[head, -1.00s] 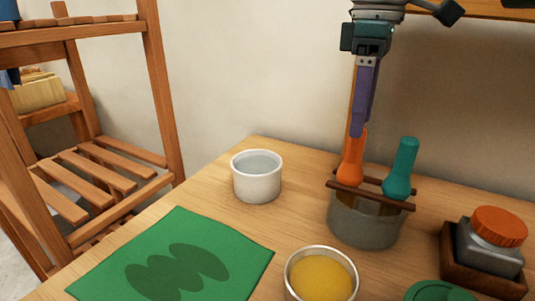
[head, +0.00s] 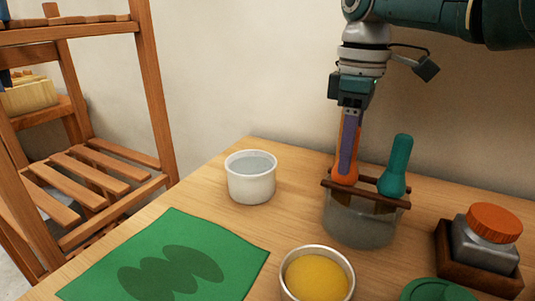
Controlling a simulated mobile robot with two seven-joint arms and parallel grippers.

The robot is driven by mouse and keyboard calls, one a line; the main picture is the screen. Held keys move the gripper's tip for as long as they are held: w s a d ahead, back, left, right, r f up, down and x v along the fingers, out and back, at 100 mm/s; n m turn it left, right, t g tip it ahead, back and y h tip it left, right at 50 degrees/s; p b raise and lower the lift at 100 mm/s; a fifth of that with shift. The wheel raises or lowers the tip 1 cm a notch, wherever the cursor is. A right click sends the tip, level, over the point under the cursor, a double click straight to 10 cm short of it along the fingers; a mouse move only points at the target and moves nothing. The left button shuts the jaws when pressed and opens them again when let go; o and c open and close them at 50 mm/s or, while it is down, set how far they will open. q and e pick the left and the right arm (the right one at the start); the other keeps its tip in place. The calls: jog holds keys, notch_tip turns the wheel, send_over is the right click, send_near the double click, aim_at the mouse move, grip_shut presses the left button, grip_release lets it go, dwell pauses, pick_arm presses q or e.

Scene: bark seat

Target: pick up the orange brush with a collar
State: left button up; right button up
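The orange brush (head: 345,174) stands upright beside a teal brush (head: 393,169). Both are at two dark wooden bars across the grey jar (head: 356,222); their lower parts are down in the jar. My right gripper (head: 346,165) points straight down from above at the orange brush. Its purple finger and orange-brown finger overlap in this view and reach down to the wide lower part of the handle, covering most of the handle. I cannot tell whether they press on it. The brush's collar is not clearly visible. My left gripper is not in view.
A white cup (head: 251,185) stands left of the jar. A bowl of yellow stuff (head: 317,277) is in front. A square jar with an orange lid (head: 486,241) sits at right. A green cloth (head: 170,255) lies at left, near a wooden shelf (head: 100,175).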

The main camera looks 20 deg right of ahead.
grip_shut()
dwell(0.3)
